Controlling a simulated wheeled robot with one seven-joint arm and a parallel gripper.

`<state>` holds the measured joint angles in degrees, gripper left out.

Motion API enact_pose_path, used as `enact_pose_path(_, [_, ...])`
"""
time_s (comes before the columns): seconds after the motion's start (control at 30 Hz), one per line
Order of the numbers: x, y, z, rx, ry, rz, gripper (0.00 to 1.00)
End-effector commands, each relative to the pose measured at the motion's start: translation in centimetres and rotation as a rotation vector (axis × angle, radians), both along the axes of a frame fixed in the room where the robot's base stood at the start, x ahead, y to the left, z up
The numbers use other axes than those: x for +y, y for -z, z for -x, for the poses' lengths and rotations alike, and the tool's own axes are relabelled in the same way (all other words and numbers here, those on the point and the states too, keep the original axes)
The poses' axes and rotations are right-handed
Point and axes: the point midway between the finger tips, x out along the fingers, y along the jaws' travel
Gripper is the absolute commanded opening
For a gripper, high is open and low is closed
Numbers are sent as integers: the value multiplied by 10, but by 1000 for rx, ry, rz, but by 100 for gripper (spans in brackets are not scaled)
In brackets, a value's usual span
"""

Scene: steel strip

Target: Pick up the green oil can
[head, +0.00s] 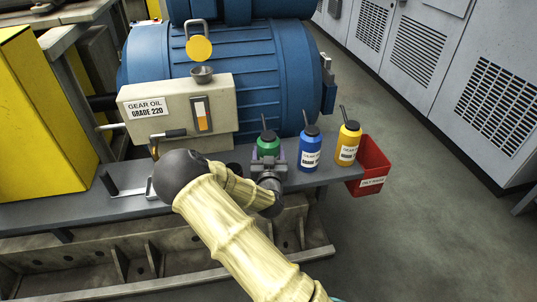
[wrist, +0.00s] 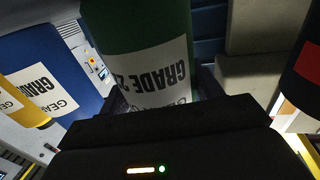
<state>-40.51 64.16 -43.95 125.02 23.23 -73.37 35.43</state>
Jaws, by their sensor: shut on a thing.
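The green oil can (head: 268,142) stands upright on the grey steel shelf (head: 335,173), left of the blue can. In the wrist view the green can (wrist: 128,28) fills the upper middle, with a white label reading "GRADE 2…" upside down. My gripper (head: 268,160) is at the can from the front, its fingers around the can's body. It is shut on the green can. In the head view my gripper hides the lower part of the can, so I cannot tell whether its base touches the shelf.
A blue can (head: 310,150) and a yellow can (head: 348,144) stand close on the right. A red bin (head: 370,166) hangs at the shelf's right end. The gear oil box (head: 180,112) and blue motor (head: 270,70) are behind.

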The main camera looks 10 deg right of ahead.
Motion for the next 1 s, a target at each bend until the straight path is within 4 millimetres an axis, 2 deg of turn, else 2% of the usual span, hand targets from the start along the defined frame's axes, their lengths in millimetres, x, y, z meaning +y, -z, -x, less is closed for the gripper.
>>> enact_pose_path(0.53, [-1, -88, 0, -6, 1, -3, 27])
enact_pose_path(0.7, [0, -99, 0, -4, 0, 0, 27])
enact_pose_path(1.0, [0, -99, 0, -3, 0, 1, 27])
